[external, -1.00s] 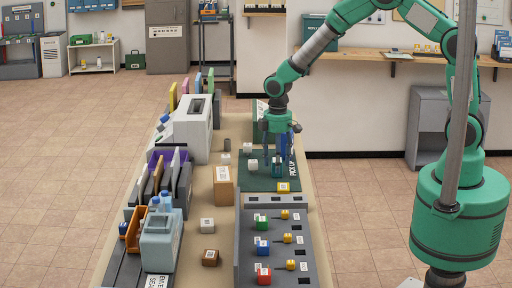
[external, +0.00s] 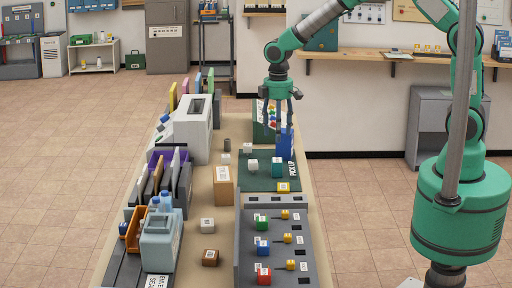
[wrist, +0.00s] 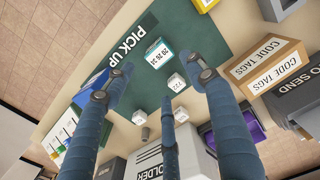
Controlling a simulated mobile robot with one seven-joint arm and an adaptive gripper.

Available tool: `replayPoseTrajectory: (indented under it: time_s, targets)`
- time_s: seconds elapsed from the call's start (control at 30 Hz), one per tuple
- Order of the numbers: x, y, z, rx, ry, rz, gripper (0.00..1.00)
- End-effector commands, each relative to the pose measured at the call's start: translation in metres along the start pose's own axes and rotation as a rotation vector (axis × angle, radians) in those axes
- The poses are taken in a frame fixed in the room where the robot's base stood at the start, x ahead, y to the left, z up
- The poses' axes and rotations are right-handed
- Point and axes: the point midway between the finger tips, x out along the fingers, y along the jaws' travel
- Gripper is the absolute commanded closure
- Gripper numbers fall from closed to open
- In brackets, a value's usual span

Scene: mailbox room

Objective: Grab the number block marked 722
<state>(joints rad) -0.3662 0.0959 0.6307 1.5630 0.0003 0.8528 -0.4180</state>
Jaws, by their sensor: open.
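The white block marked 722 (wrist: 177,83) sits on the dark green pick-up mat (wrist: 207,38) in the wrist view, beside a teal-and-white block (wrist: 160,53) marked with several numbers. In the external view, the white block (external: 252,165) next to the teal block (external: 277,167) appears to be the same one. My gripper (external: 280,122) is raised above the mat with its fingers pointing down. In the wrist view, the spread fingers of my gripper (wrist: 168,82) are open and empty, and the 722 block shows between them.
Other white blocks (wrist: 139,117) stand close by. A blue upright item (external: 285,142) is at the mat's right edge. A cardboard code tags box (external: 223,187) and a grey-white machine (external: 193,128) stand left of the mat. A yellow block (external: 283,187) sits at the mat's front.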

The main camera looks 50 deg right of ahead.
Motion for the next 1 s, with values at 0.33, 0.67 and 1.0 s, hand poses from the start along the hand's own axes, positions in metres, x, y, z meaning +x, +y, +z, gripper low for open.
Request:
replayPoseTrajectory:
  time_s: [0.33, 0.67, 1.0]
  targets:
    - [-0.001, 0.000, 0.000, 0.000, 0.000, 0.000, 0.44]
    - [-0.001, 0.000, 0.000, 0.000, 0.000, 0.000, 0.44]
    - [-0.016, 0.004, 0.006, 0.019, 0.014, 0.006, 0.44]
